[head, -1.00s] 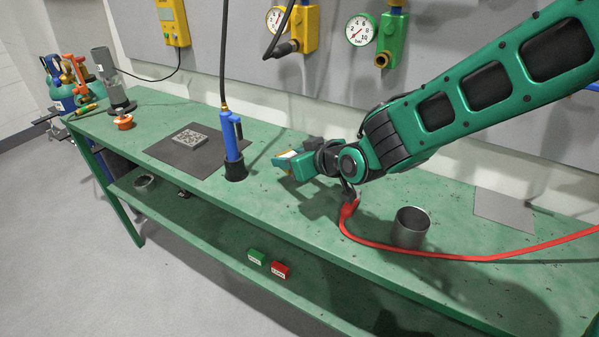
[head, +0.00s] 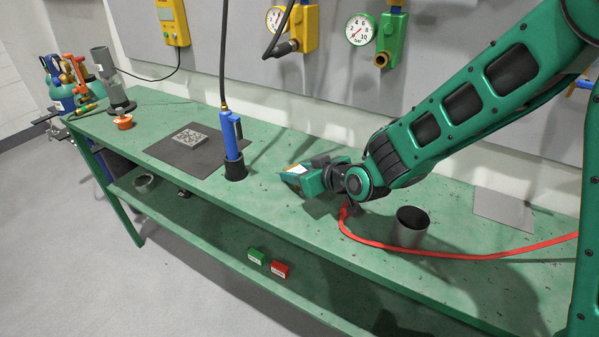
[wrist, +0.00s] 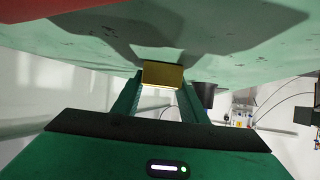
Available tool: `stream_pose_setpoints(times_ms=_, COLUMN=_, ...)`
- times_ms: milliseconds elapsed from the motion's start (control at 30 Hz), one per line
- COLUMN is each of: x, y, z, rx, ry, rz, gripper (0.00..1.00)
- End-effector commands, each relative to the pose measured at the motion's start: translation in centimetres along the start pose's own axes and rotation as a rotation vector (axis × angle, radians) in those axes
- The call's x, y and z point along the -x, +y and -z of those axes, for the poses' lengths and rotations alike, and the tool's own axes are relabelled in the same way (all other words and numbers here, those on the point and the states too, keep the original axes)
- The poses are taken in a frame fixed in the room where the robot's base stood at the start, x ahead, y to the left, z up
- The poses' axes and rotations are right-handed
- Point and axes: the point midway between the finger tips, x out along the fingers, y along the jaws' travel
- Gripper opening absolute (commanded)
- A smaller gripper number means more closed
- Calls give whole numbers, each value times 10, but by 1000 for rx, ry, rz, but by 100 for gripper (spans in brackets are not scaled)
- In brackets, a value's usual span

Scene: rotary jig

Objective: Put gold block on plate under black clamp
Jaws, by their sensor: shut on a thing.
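My gripper (head: 294,173) is shut on the gold block (wrist: 163,76). The block sits between the two fingertips in the wrist view. In the head view the gripper is over the middle of the green bench, to the right of the blue torch, and only a small pale-yellow part shows at its tips. I cannot make out a plate under a black clamp in these frames.
A blue torch (head: 232,140) stands upright in a black holder. A grey patterned block (head: 190,136) lies on a dark mat (head: 212,163). A metal cup (head: 410,228) stands by a red hose (head: 470,257). The front strip of the green bench (head: 270,205) is clear.

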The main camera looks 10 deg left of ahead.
Motion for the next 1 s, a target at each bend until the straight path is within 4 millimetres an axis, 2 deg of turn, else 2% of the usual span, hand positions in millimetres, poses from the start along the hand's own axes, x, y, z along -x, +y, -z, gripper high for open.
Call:
stream_pose_setpoints(times_ms=33, x=-1, y=0, z=0, rx=0, ry=3, rz=0, gripper=0)
stream_pose_setpoints(times_ms=67, x=-1, y=0, z=-1, rx=0, ry=0, rz=0, gripper=41)
stream_pose_setpoints(times_ms=133, x=-1, y=0, z=-1, rx=0, ry=0, rz=0, gripper=58)
stream_pose_setpoints(times_ms=467, x=0, y=0, z=0, rx=0, ry=0, rz=0, gripper=58)
stream_pose_setpoints(times_ms=567, x=6, y=1, z=0, rx=0, ry=-1, rz=-1, gripper=58)
stream_pose_setpoints(times_ms=667, x=18, y=1, z=1, rx=0, ry=1, rz=-1, gripper=58)
stream_pose_setpoints(times_ms=1000, x=77, y=2, z=1, rx=0, ry=1, rz=-3, gripper=58)
